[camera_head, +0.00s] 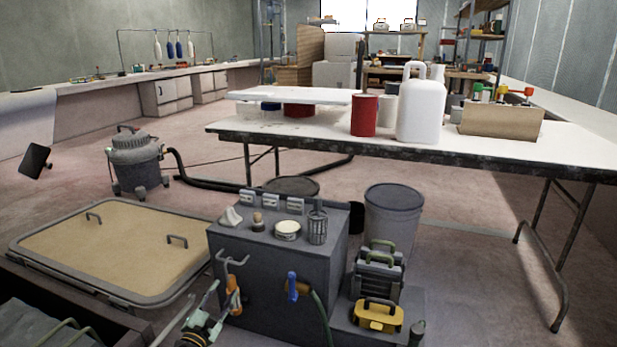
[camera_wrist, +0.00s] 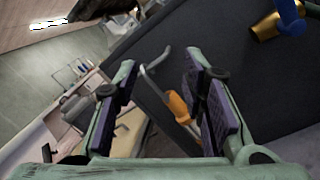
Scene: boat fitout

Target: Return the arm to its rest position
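My gripper (camera_head: 211,306) is low in the head view, in front of the dark grey cabinet (camera_head: 275,265). The wrist view shows my gripper (camera_wrist: 160,64) with its two purple-padded fingers spread apart and nothing clamped between them. An orange-handled tool (camera_head: 233,297) hangs at a metal hook (camera_head: 232,259) on the cabinet front. In the wrist view the tool (camera_wrist: 178,107) shows between the fingers, beyond them. I cannot tell how far it is from the fingertips.
A blue-handled brass valve (camera_head: 293,287) with a green hose sits on the cabinet front. A yellow case (camera_head: 376,315) stands to its right, a hatch panel (camera_head: 125,245) lies to its left. A white table (camera_head: 345,137) with jugs and cans stands behind. Open floor shows around the vacuum (camera_head: 136,165).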

